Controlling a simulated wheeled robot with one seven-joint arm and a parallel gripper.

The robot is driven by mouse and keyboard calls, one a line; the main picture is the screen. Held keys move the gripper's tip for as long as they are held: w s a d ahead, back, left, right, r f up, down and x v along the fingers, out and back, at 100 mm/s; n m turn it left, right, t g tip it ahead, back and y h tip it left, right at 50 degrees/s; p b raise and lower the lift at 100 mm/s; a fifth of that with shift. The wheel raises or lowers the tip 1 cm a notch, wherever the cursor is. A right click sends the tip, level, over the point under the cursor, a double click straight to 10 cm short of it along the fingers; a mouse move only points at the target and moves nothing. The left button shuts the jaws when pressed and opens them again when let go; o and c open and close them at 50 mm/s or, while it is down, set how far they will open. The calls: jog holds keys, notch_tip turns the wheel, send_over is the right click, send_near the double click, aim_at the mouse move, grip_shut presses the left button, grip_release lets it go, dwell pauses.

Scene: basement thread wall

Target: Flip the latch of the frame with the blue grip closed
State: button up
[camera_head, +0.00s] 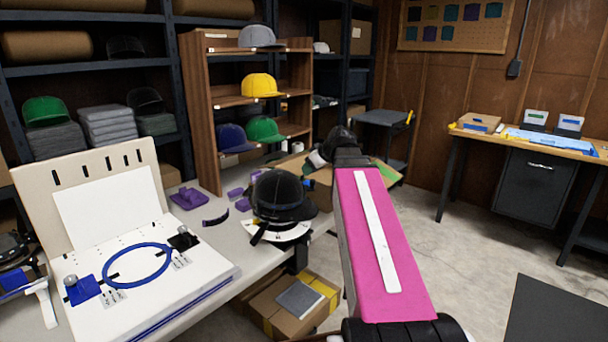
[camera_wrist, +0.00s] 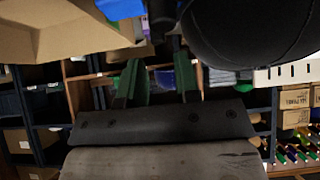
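A blue oval hoop (camera_head: 138,264) lies on the white slotted board at the left, with a blue block (camera_head: 84,291) at its left end. Another device with a blue part (camera_head: 14,281) is cut off at the left edge. I cannot tell which of these is the frame with the blue grip, and no latch shows clearly. A black cap (camera_head: 280,196) sits on a white-rimmed holder at the table's right end. In the wrist view my gripper (camera_wrist: 162,84) has two dark green fingers apart with nothing visibly between them.
Purple pieces (camera_head: 189,198) lie on the table (camera_head: 222,237) beside the board. A wooden shelf (camera_head: 203,110) with coloured caps stands behind. Cardboard boxes (camera_head: 293,305) are under the table. A dark cap-like shape (camera_wrist: 250,30) is close in the wrist view. Floor is open at right.

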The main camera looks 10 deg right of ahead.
jog(key=v, duration=0.5)
jog(key=shift+s+d+r, duration=0.1)
jog(key=shift+s+r, duration=0.1)
